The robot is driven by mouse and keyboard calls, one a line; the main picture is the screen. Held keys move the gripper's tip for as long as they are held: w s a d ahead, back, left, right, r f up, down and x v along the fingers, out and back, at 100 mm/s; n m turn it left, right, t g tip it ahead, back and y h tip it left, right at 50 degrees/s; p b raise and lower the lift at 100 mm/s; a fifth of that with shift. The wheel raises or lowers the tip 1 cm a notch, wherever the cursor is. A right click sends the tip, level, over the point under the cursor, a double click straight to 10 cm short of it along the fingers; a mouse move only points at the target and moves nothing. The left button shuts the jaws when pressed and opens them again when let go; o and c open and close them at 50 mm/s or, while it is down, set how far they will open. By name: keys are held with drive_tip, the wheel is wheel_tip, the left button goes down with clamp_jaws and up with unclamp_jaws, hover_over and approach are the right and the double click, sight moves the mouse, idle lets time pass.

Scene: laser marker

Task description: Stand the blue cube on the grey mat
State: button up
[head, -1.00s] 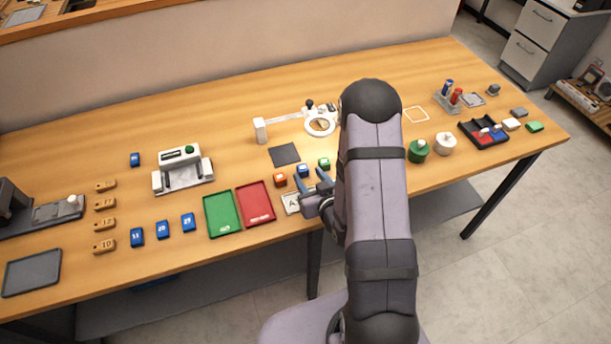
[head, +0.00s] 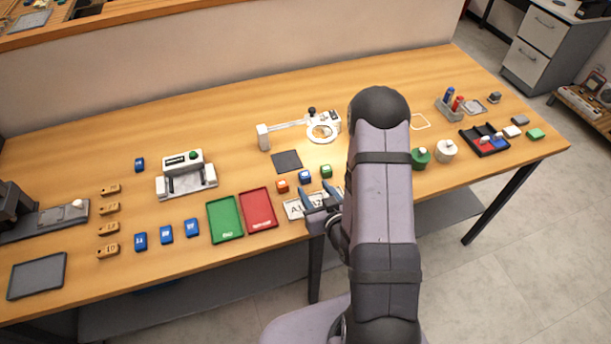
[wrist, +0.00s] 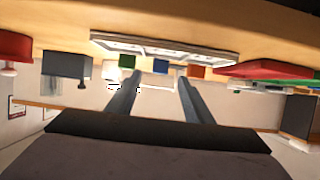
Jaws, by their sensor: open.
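The blue cube (head: 305,177) stands on the table between an orange cube (head: 282,186) and a green cube (head: 326,171). The dark grey mat (head: 287,161) lies flat and bare just behind the orange and blue cubes. My gripper (head: 318,191) is open and empty on the near side of the cubes, over a white labelled plate (head: 293,209). In the wrist view the blue cube (wrist: 161,66) shows between the two fingers (wrist: 157,82), with the green cube (wrist: 127,61) and the orange cube (wrist: 195,71) on either side. No finger visibly touches a cube.
Red (head: 259,208) and green (head: 225,219) trays lie left of the plate. A white stand with a ring (head: 322,132) is behind the cubes. A green round weight (head: 420,158) stands right of my arm. My arm hides part of the table.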

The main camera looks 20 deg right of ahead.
sight(307, 179)
drive_tip(key=shift+w+a+f+b, duration=0.1)
drive_tip(key=shift+w+f+b, duration=0.15)
drive_tip(key=shift+b, duration=0.45)
drive_tip(key=shift+w+f+b, duration=0.15)
drive_tip(key=shift+w+b, duration=0.5)
drive_tip(key=shift+b, duration=0.3)
drive_tip(key=shift+w, duration=0.1)
drive_tip(key=shift+w+f+p, duration=0.15)
drive_tip(key=shift+w+p, duration=0.5)
drive_tip(key=shift+p+x, duration=0.65)
drive_tip(key=shift+x, duration=1.2)
drive_tip(key=shift+f, duration=0.1)
clamp_jaws()
